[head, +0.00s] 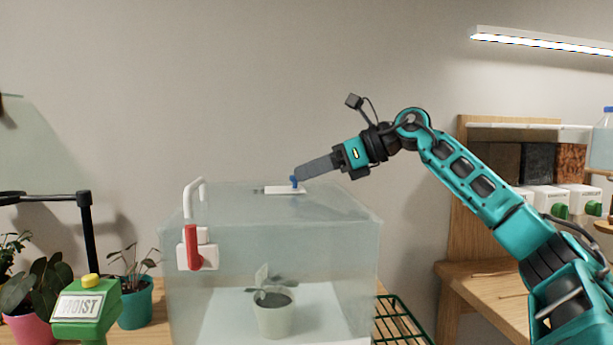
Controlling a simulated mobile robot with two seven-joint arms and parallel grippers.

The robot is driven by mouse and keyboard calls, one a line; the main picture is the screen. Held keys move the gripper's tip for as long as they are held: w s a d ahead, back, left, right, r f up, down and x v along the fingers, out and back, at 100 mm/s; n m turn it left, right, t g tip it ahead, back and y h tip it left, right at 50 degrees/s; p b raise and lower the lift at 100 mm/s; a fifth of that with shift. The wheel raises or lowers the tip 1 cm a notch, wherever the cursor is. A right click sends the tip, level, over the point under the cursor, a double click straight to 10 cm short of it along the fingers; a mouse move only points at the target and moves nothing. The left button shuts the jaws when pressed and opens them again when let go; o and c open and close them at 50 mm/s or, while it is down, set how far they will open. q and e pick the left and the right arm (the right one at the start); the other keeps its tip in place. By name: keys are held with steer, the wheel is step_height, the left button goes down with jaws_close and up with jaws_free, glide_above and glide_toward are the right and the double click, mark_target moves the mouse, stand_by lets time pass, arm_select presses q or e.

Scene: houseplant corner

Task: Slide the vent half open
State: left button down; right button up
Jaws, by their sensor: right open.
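The vent is a white sliding plate (280,190) on the top of a clear glass case (270,250). A small blue knob (294,182) stands up near the right end of the plate. My right gripper (299,174) reaches in from the right, angled down to the left, with its fingertips at the knob. Its jaws are open; I cannot tell whether they touch the knob. A small dark patch shows at the plate's left end; how far the vent is open is hard to see. My left gripper is not in view.
The case has a white handle (195,190) and a red latch (192,247) at its front left, and a potted plant (273,312) inside. A green moisture meter (86,310) and pots stand left. Wooden shelving (480,250) stands right. The space above the case's left half is clear.

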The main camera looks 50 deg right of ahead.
steer(key=b+v, duration=0.3)
steer(key=v, duration=0.8)
steer(key=shift+b, duration=0.4)
steer(key=shift+s+d+r, duration=0.1)
steer(key=shift+r, duration=0.05)
